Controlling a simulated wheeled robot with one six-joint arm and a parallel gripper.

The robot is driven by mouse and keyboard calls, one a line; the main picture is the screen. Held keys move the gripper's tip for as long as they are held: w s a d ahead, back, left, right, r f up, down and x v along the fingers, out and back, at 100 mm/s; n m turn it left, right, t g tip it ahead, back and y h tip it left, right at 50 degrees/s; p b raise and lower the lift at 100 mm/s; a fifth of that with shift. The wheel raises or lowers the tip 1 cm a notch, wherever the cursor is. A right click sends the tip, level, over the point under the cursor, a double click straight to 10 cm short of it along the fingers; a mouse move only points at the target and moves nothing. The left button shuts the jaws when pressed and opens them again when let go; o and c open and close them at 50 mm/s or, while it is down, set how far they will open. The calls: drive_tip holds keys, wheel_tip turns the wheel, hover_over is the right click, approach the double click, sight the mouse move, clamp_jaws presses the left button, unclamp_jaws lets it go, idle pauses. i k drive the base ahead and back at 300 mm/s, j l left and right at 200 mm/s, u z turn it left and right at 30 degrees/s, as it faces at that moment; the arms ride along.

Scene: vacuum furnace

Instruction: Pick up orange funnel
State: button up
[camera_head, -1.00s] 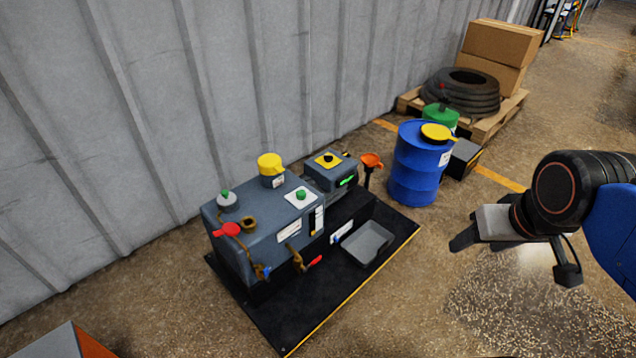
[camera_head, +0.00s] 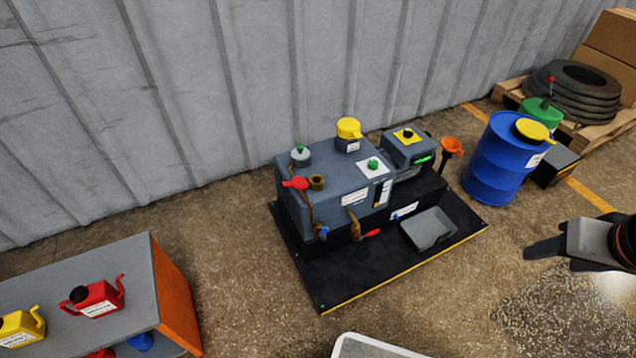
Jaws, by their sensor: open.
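The orange funnel (camera_head: 452,146) stands upright at the back right corner of the pump's black base. Its dark stem points down, and it sits between the grey pump unit and the blue drum. My gripper (camera_head: 528,252) is at the right edge of the view, to the right of and nearer than the funnel, well apart from it. Its jaws are open and I see nothing between them. Part of the gripper is cut off by the picture edge.
The grey pump (camera_head: 335,183) with valves stands on a black base (camera_head: 345,283) with a grey tray (camera_head: 428,231). A blue drum (camera_head: 490,165) is right of the funnel. A bench (camera_head: 65,270) with red and yellow cans is at left. The corrugated wall closes the back.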

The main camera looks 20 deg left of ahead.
sight(450, 145)
drive_tip(key=u, duration=0.5)
drive_tip(key=i+l+u, duration=0.2)
drive_tip(key=l, duration=0.15)
drive_tip(key=i+l+u, duration=0.1)
drive_tip(key=l+u, duration=0.15)
drive_tip(key=i+l+u, duration=0.2)
drive_tip(key=l, duration=0.3)
drive_tip(key=l+u, duration=0.2)
drive_tip(key=l, duration=0.2)
drive_tip(key=i+l, duration=0.1)
drive_tip(key=l, duration=0.7)
drive_tip(key=l+u, duration=0.1)
drive_tip(key=l, duration=0.7)
drive_tip(key=i, duration=0.05)
